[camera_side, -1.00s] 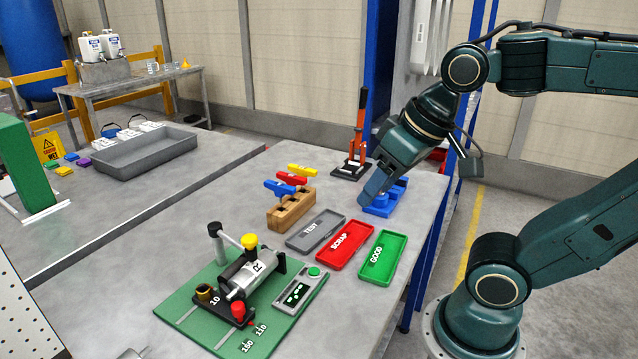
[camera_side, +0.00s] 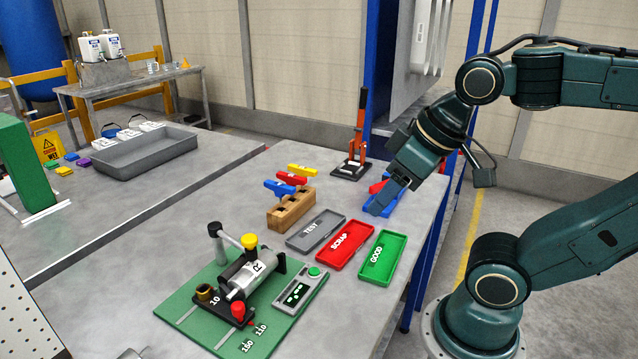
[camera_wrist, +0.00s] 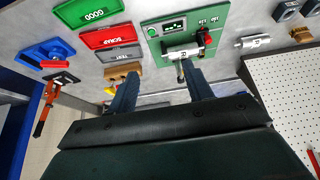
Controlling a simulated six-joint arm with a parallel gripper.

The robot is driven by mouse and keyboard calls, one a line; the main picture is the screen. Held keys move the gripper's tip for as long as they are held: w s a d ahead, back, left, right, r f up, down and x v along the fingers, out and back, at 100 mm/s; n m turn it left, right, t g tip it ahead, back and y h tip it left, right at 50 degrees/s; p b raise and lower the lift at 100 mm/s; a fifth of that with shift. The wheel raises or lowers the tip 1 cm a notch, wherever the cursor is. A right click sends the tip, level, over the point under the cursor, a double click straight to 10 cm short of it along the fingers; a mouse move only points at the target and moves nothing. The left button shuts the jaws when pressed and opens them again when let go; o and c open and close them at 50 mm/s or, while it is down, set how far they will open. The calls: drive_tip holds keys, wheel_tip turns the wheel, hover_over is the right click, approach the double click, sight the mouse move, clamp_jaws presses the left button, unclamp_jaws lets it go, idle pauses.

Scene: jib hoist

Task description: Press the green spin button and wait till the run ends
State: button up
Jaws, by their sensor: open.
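A green round button (camera_side: 314,272) sits on the end of a grey box with a lit display (camera_side: 296,293), on the green board (camera_side: 195,325). It also shows in the wrist view (camera_wrist: 152,31), beside the display. No spin label is readable. My gripper (camera_side: 377,208) is beyond the green tray, above the right side of the bench, well apart from the button. In the wrist view its two fingers (camera_wrist: 162,72) are spread with nothing held between them.
Grey, red and green trays (camera_side: 383,256) lie between my gripper and the board. A blue fixture (camera_wrist: 45,52) is partly hidden by my gripper in the side view.

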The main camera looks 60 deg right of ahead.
idle(0.3)
drive_tip(key=shift+w, duration=0.15)
clamp_jaws()
drive_tip(key=w+d+f+n+g, duration=0.1)
drive_tip(key=w+f+n+g, duration=0.1)
drive_tip(key=w+f+n, duration=0.2)
drive_tip(key=w+d+f+n+g, duration=0.2)
drive_tip(key=w+f+n, duration=0.3)
drive_tip(key=w+n, duration=0.6)
drive_tip(key=shift+n+g, duration=0.8)
drive_tip(key=shift+n, duration=0.7)
